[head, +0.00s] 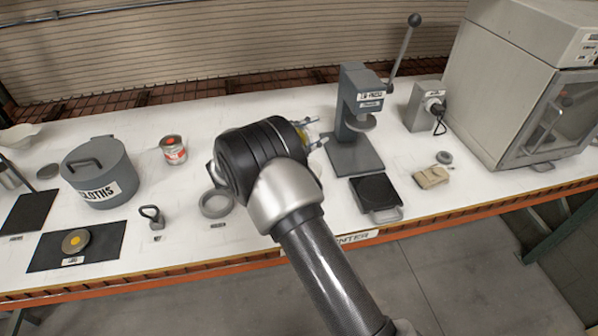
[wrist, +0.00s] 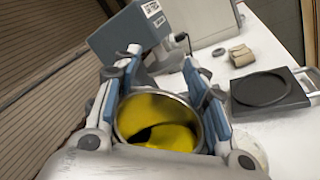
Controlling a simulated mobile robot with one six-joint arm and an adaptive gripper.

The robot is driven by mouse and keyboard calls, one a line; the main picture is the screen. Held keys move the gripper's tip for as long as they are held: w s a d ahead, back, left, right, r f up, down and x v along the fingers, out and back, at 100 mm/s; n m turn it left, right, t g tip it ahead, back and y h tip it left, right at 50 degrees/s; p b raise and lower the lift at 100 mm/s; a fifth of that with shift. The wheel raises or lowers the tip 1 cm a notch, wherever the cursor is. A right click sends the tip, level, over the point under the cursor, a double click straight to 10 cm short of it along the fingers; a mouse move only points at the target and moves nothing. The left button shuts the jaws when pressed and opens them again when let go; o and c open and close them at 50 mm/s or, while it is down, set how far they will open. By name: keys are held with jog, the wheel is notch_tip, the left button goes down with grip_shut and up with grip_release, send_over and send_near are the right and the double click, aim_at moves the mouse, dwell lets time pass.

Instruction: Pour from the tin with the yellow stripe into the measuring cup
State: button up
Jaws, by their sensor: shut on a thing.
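My gripper (head: 315,131) is shut on an open metal tin. In the wrist view the tin (wrist: 204,146) sits between the two blue-padded fingers (wrist: 157,68), its mouth facing the camera. Yellow colorant with a dark patch shows inside it. In the head view only a small part of the tin (head: 303,136) shows past my wrist, above the bench, left of the grey press; its stripe cannot be made out. A lid with a yellow dot (head: 75,241) lies on a dark mat at the left.
A grey lever press (head: 358,130) stands right of my gripper, with a black plate (head: 376,193) in front. A large cabinet (head: 525,80) fills the right end.

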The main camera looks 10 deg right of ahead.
jog(key=shift+s+d+f+m+g+b, duration=0.15)
jog(key=shift+f+m+b, duration=0.25)
jog(key=shift+m+b, duration=0.35)
jog(key=shift+s+a+f+m+g+b, duration=0.1)
jog(key=shift+s+f+m+b, duration=0.1)
jog(key=shift+f+m+b, duration=0.35)
jog(key=shift+s+d+f+m+g+b, duration=0.15)
jog(key=shift+f+m+b, duration=0.1)
jog(key=shift+m+b, duration=0.65)
dwell(3.3)
jog(key=r+n+p, duration=0.1)
jog(key=n+p, duration=0.1)
jog(key=w+r+n+p, duration=0.1)
jog(key=n, duration=0.1)
jog(key=r+n+p, duration=0.1)
jog(key=p, duration=0.1)
jog(key=shift+w+a+n+t+p, duration=0.25)
jog(key=shift+w+n+t+p, duration=0.05)
jog(key=shift+n+p, duration=0.1)
jog(key=shift+w+a+f+n, duration=0.8)
jog(key=shift+w+a+n, duration=0.1)
jog(key=shift+w+n, duration=2.65)
jog(key=shift+y, duration=0.4)
jog(key=shift+s+r+p, duration=0.2)
jog(key=shift+r+p, duration=0.75)
jog(key=shift+r, duration=1.3)
